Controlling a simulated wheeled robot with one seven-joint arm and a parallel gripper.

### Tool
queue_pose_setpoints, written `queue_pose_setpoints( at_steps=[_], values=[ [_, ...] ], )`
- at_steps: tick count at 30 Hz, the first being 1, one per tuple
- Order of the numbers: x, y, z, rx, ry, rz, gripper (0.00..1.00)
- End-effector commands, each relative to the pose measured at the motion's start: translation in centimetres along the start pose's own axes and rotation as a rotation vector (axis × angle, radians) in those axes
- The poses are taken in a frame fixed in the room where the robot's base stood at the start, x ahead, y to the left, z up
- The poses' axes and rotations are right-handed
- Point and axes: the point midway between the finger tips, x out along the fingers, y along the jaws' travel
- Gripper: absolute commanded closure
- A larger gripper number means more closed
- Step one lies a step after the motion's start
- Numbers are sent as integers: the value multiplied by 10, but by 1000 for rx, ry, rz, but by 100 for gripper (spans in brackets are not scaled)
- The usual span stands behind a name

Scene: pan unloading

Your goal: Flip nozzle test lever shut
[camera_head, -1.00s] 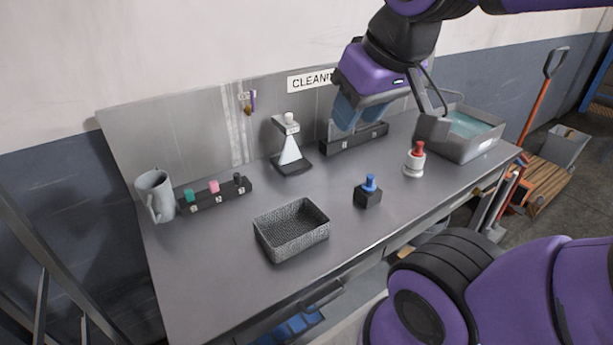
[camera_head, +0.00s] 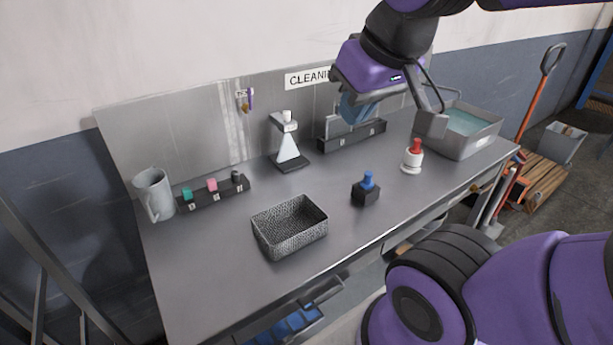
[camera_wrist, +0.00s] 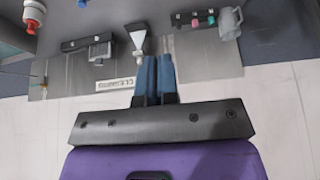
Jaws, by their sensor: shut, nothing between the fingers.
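A nozzle stand (camera_head: 289,150) with a dark base, a white head and a white cone below the head stands at the back middle of the bench. It also shows, turned upside down, in the wrist view (camera_wrist: 138,40). I cannot make out a separate lever on it; the white top part (camera_head: 287,117) is small. My gripper (camera_head: 353,118) has blue fingers and is to the right of the stand, above the black rack. In the wrist view my gripper (camera_wrist: 156,60) has its fingers together, empty, with the tips close below the stand in the picture.
A black rack (camera_head: 350,138) stands below my gripper. A mesh basket (camera_head: 290,240), a blue-topped block (camera_head: 366,192), a red-and-white bottle (camera_head: 412,160) and a water tray (camera_head: 478,145) stand on the bench. A jug (camera_head: 153,192) and a knob rack (camera_head: 213,196) are left.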

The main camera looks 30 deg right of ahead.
Motion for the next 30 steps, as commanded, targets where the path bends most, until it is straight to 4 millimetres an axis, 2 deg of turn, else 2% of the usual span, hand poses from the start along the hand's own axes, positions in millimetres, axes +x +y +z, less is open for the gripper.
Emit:
queue_pose_setpoints(
  at_steps=[4,8,14,20,30],
  values=[
    [0,0,-4,-1,-2,1,100],
    [2,3,-20,-2,-8,7,100],
    [9,9,-67,-2,-18,33,100],
    [25,15,-117,-7,-27,67,100],
    [68,16,-200,-25,-34,141,100]
  ],
)
